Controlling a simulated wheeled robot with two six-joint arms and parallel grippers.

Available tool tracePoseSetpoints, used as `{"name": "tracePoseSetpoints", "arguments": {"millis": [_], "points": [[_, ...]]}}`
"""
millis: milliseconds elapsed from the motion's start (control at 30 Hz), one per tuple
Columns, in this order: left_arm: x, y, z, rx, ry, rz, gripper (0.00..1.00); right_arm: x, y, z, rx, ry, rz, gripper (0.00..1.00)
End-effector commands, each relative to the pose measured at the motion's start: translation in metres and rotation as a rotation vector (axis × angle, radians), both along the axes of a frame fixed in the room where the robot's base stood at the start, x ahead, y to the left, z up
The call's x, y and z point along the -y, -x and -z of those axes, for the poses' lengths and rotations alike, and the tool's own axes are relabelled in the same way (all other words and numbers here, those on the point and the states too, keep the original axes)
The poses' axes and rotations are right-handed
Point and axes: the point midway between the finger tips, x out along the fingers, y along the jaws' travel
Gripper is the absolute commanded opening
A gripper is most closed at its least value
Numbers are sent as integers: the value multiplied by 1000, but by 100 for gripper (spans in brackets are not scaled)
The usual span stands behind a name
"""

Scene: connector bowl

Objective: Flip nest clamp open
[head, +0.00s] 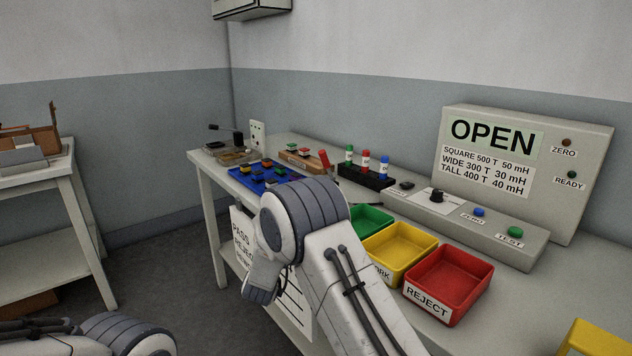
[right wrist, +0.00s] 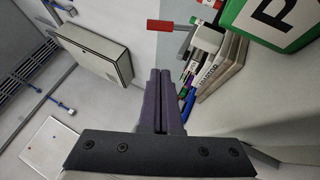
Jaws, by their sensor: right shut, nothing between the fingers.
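A red lever (head: 325,159), which looks like the clamp handle, leans up from the bench behind my right arm in the head view; its base is mostly hidden. In the right wrist view a red handle (right wrist: 166,25) on a thin metal rod lies beyond the fingertips, beside a pale block (right wrist: 207,38). Whether it is the same part I cannot tell for sure. My right gripper (right wrist: 160,74) is shut and empty, apart from the red handle. In the head view my right arm hides the bench front. My left gripper is out of view.
A blue tray (head: 244,180) of small parts and a wooden board (head: 309,166) lie on the bench. Green (head: 376,215), yellow (head: 432,243) and red (head: 482,276) bins line the front. A tester (head: 590,195) reading OPEN stands behind. A side table (head: 62,158) is left.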

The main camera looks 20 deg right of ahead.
Motion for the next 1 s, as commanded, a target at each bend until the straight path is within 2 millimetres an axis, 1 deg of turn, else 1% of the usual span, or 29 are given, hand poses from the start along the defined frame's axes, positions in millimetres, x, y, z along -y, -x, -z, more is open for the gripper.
{"name": "tracePoseSetpoints", "arguments": {"millis": [300,433,567,900,1000], "points": [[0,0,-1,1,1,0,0,0,-1,-2,1,1,0,0],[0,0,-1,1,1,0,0,6,-8,-5,1,-1,1,0],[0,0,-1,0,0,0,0,18,-25,-13,4,-1,2,0],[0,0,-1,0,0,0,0,56,-81,-36,3,0,0,0],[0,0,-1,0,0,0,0,71,-81,-43,0,0,1,0]]}}
